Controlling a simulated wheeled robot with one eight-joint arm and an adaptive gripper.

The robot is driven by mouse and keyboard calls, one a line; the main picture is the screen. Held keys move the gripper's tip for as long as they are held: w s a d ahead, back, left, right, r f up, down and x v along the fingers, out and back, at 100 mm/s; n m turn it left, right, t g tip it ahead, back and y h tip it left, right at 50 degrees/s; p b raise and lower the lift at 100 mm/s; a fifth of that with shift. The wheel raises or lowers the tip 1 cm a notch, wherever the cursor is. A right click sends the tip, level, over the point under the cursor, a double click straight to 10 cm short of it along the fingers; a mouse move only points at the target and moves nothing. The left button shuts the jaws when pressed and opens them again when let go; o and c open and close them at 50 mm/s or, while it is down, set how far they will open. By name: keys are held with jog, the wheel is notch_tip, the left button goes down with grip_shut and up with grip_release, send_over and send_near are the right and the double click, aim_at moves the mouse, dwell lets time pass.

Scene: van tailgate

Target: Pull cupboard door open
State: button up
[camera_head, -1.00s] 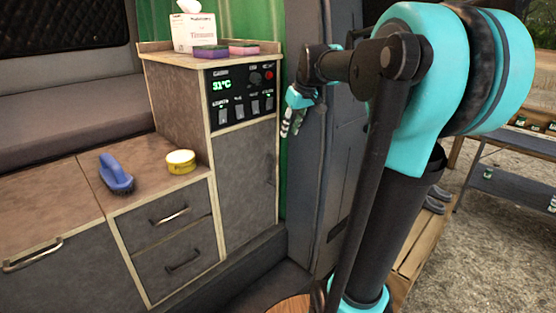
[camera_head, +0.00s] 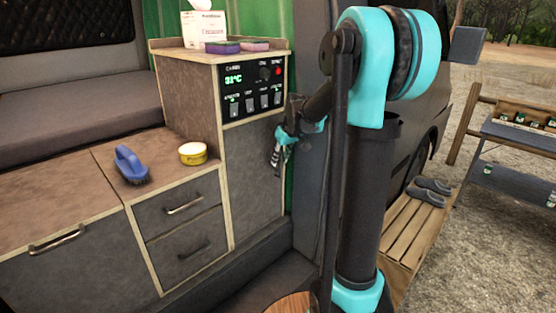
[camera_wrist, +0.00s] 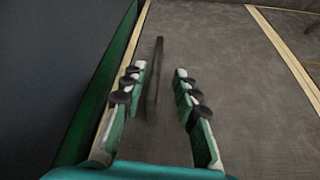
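The grey cupboard door (camera_head: 252,185) stands under the control panel in the head view and looks shut, with a pale wooden frame. My gripper (camera_head: 276,160) is at the door's right edge, partly in front of it. In the wrist view, my gripper (camera_wrist: 158,72) is open with its two green-padded fingers apart. A dark, slim upright handle (camera_wrist: 153,82) on the door (camera_wrist: 230,90) shows between the fingers, with a gap on both sides. I cannot tell how deep the handle sits between them. The handle is not clear in the head view.
Two drawers (camera_head: 180,228) lie left of the door, under a counter with a blue brush (camera_head: 131,165) and a yellow tin (camera_head: 193,153). The control panel (camera_head: 252,90) is above. A dark van pillar (camera_head: 312,180) stands close on the right. A wooden pallet step (camera_head: 405,230) is outside.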

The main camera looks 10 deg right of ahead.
jog(key=shift+w+d+f, duration=0.15)
jog(key=shift+w+f, duration=0.1)
jog(key=shift+w, duration=0.2)
jog(key=shift+s, duration=0.1)
grip_shut()
